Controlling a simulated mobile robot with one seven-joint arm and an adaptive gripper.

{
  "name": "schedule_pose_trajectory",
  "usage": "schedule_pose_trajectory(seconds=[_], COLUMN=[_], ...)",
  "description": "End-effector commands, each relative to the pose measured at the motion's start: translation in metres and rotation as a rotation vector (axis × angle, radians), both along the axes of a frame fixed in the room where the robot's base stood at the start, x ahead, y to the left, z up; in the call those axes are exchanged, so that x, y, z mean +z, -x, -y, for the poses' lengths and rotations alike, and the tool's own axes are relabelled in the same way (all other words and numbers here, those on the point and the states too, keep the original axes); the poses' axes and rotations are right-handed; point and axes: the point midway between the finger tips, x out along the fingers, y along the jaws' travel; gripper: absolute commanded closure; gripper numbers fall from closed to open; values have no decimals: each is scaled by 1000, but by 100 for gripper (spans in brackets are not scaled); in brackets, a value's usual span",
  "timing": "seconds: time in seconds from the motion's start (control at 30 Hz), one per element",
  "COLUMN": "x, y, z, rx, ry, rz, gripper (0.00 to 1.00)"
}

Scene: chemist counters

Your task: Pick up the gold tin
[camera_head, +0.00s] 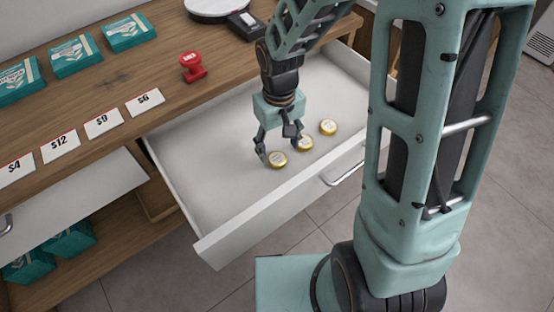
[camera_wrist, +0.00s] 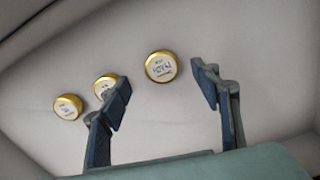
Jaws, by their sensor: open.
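Three round gold tins with pale printed lids lie in a row in the open white drawer. In the head view they are the near-left tin (camera_head: 277,160), the middle tin (camera_head: 305,144) and the far-right tin (camera_head: 328,127). My gripper (camera_head: 279,152) is open and points down into the drawer at the near-left tin. In the wrist view one tin (camera_wrist: 161,66) shows in the gap between my open fingertips (camera_wrist: 161,80), with nothing gripped. The left finger partly covers a second tin (camera_wrist: 103,84). The third tin (camera_wrist: 68,106) lies farther left.
The white drawer (camera_head: 220,220) has raised walls and a handle at its front. The wooden counter (camera_head: 150,70) behind holds teal boxes (camera_head: 75,56), price cards (camera_head: 103,121) and a red stamp (camera_head: 192,67). The drawer's left part is bare.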

Motion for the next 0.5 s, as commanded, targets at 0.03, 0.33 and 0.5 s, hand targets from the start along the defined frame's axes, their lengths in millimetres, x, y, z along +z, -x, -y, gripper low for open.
schedule_pose_trajectory(seconds=[0.03, 0.33, 0.5], x=[-8, -47, -49], y=[0, -2, -2], z=[-1, -3, -3], rx=[1, 1, 1], ry=[0, 0, 0], rz=[-3, -3, 0], gripper=[42, 42, 42])
